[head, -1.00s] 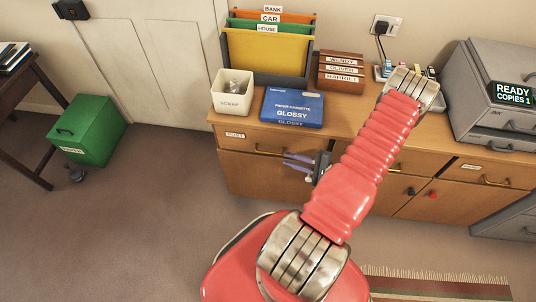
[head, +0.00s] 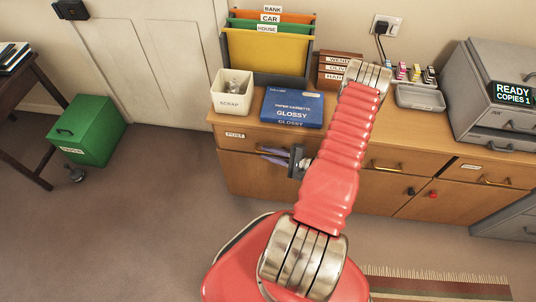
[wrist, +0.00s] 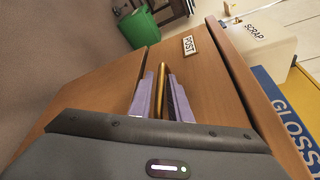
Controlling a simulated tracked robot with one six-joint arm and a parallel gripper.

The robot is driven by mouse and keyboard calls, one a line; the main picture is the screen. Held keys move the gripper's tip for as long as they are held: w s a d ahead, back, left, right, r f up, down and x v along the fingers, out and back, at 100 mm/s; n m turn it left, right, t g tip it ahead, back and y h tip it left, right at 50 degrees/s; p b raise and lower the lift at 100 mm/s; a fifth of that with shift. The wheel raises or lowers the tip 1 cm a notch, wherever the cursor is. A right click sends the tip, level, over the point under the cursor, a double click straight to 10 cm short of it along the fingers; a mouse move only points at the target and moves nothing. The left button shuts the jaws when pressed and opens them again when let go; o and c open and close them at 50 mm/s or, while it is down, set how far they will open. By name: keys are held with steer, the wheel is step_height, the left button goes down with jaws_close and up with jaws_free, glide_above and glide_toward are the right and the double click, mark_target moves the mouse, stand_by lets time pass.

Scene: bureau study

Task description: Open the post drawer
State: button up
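The post drawer (head: 235,143) is at the left end of the wooden cabinet, with a "POST" label that also shows in the wrist view (wrist: 190,45). Its front looks flush with the cabinet. Its brass handle (wrist: 161,88) runs between the two purple fingers of my gripper (wrist: 164,95) in the wrist view. In the head view my gripper (head: 274,156) is in front of the drawer and hides most of the handle. The fingers are apart, one on each side of the handle; I cannot tell whether either touches it.
A green bin (head: 92,130) stands on the floor at the left. The floor in front of the drawer is clear.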

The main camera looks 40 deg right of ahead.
steer(key=shift+c, duration=0.7)
jaws_close()
